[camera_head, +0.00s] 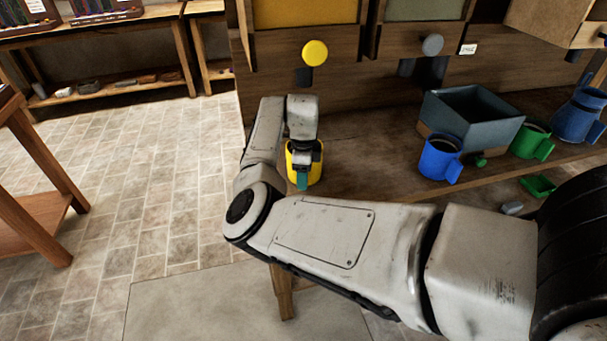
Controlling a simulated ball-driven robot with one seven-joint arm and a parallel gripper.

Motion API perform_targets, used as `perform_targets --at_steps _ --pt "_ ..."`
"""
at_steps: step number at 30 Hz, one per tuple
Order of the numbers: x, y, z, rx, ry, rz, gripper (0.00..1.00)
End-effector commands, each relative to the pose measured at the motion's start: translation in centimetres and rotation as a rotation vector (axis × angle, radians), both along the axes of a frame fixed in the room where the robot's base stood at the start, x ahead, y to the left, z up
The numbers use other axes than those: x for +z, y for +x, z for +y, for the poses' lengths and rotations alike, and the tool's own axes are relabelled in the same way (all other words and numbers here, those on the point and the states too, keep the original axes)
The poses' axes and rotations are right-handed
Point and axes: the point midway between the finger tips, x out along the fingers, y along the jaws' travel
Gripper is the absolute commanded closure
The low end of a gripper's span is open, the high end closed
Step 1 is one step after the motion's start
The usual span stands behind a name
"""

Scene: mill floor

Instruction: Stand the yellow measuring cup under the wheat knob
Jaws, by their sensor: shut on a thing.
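The yellow measuring cup (316,171) is near the left end of the wooden bench, below and in line with the round yellow knob (315,53). My gripper (303,176) points down at the cup and is shut on it, covering part of its front. I cannot tell whether the cup's base touches the bench. A grey knob (433,44) is farther right, with a small white label (468,48) beside it. The label is too small to read, so I cannot tell which knob is wheat.
A dark blue-grey bin (472,133), a blue cup (440,158) and a green cup (531,139) stand on the bench (375,178) to the right. More blue cups (578,117) are at the far right. A wooden table (40,160) is at left; tiled floor lies between.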

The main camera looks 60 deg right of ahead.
Motion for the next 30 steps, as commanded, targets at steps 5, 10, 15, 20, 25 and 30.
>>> perform_targets --at_steps 5,10,15,20,25,30 --pt "0.0 0.0 0.0 0.0 0.0 0.0 0.35" --pt "0.0 0.0 0.0 0.0 0.0 0.0 0.19" --pt "0.0 0.0 0.0 0.0 0.0 0.0 0.17" --pt "0.1 0.0 0.0 0.0 0.0 0.0 0.17" --pt "0.9 -0.2 -0.2 0.001 0.0 0.0 0.17" --pt "2.5 -0.7 -0.6 0.002 0.0 0.0 0.17"
